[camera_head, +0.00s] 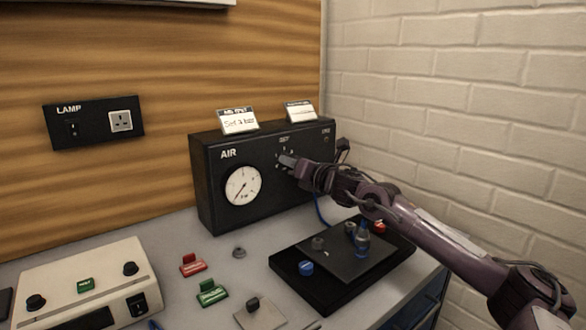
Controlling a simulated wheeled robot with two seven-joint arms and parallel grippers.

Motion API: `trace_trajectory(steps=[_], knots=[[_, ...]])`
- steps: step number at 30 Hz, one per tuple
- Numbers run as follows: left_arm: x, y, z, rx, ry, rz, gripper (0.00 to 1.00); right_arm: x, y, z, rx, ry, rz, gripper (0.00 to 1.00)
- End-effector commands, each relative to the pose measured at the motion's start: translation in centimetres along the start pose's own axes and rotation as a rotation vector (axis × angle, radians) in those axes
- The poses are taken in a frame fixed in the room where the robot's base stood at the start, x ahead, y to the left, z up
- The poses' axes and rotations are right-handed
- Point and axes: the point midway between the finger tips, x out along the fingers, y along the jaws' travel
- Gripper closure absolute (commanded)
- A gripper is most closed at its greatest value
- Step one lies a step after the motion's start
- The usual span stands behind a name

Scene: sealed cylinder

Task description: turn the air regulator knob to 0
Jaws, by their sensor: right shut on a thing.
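The black air regulator box (222,203) stands on the bench against the wooden wall, with the label AIR and a round white gauge (243,186) on its front. The gauge needle points to the lower left. My right gripper (284,161) is at the right part of the front panel, shut on the regulator knob, which its fingers hide. A few dial marks show around the fingertips, but the knob's setting cannot be read. My left gripper is not in view.
A black tray (285,265) with small fittings lies below my right arm. Red (192,265) and green (211,292) blocks and a cream control box (85,275) are at the left front. Two cards stand on the regulator box. A white brick wall (460,110) is at the right.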

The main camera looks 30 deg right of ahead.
Motion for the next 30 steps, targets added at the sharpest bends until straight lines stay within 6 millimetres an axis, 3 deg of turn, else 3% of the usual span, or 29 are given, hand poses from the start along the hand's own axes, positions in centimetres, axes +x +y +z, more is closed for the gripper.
trace_trajectory(steps=[15,30], knots=[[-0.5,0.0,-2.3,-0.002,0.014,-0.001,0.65,0.0,-0.2,-0.4,-0.353,0.009,-0.001,0.94],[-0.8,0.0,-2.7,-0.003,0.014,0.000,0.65,0.0,-0.2,-0.4,-0.428,0.010,-0.001,0.94]])
